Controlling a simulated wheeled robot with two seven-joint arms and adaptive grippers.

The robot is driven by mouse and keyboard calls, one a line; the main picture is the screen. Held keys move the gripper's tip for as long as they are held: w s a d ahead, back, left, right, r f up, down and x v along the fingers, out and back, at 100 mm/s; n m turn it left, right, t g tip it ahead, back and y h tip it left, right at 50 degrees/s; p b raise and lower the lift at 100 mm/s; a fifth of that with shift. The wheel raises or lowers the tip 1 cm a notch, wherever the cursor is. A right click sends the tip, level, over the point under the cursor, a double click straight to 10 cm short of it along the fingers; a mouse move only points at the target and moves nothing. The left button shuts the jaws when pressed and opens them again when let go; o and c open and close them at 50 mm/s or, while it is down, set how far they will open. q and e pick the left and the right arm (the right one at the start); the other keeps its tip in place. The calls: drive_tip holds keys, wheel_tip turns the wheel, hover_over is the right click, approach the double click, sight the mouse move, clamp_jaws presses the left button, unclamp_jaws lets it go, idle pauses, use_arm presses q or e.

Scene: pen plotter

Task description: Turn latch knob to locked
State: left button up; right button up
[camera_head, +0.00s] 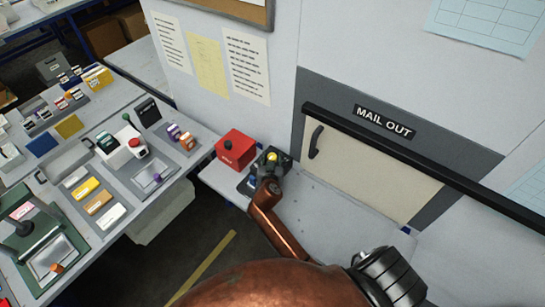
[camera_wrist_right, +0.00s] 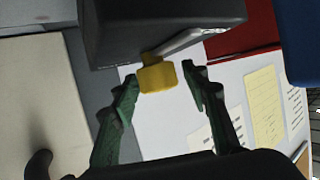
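The yellow latch knob (camera_wrist_right: 157,78) sticks out from the dark box-shaped device (camera_wrist_right: 165,25) in the right wrist view. In the head view the yellow knob (camera_head: 271,157) shows small on the dark device beside the red box. My right gripper (camera_wrist_right: 161,88) is open, with its two green fingers on either side of the knob and a visible gap to each. In the head view the gripper (camera_head: 268,172) is at the device and hides part of it. No lock marking is readable. My left gripper is not in view.
A red box (camera_head: 235,150) stands just left of the device on the grey table (camera_head: 325,215). The "MAIL OUT" hatch (camera_head: 370,165) with a black bar is on the right. A long bench (camera_head: 130,215) with trays and cartridges is at left.

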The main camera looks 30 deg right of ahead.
drive_tip(key=c, duration=0.9)
drive_tip(key=shift+r+n+t+y+p, duration=0.15)
drive_tip(key=shift+n+t+y+p, duration=0.35)
drive_tip(key=shift+p, duration=0.3)
drive_tip(key=shift+c, duration=0.2)
drive_tip(key=n+y+p, duration=0.2)
drive_tip(key=y+p, duration=0.1)
drive_tip(key=p, duration=0.1)
drive_tip(key=n+t+y+p, duration=0.1)
drive_tip(key=n+y+p, duration=0.2)
drive_tip(key=p, duration=0.1)
drive_tip(key=shift+d+r+n, duration=0.15)
drive_tip(key=shift+n, duration=0.15)
drive_tip(key=shift+f+n+y+p, duration=0.2)
drive_tip(key=shift+n+y+p, duration=0.8)
drive_tip(key=shift+y, duration=0.4)
drive_tip(key=shift+n, duration=0.3)
drive_tip(key=o, duration=1.2)
drive_tip(key=shift+c, duration=0.2)
drive_tip(key=shift+s, duration=0.1)
